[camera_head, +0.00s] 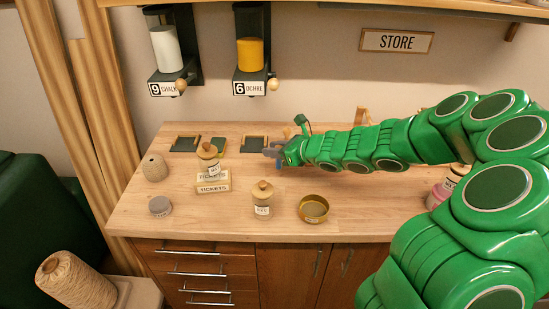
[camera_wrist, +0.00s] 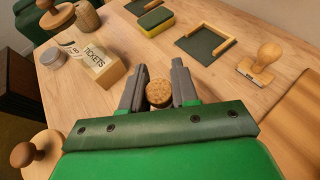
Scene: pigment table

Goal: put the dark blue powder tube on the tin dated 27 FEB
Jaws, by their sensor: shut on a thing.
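My gripper (camera_head: 269,152) is above the back middle of the table. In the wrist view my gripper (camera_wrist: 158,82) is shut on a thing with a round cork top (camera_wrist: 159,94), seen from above. It looks like a corked tube; its body is mostly hidden, and I cannot confirm its powder colour. A small round tin with a grey lid (camera_head: 160,206) stands at the table's front left; it also shows in the wrist view (camera_wrist: 53,57). An open brass-coloured round tin (camera_head: 313,208) stands at the front right. I cannot read a 27 FEB date on either.
A wooden-lidded jar (camera_head: 262,198) stands at the front middle. Another jar (camera_head: 207,158) stands on or behind the TICKETS box (camera_head: 213,183). A twine ball (camera_head: 154,168) is at left. A stamp (camera_wrist: 262,62) and green tray (camera_wrist: 207,45) are near my gripper. The front middle-left has free room.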

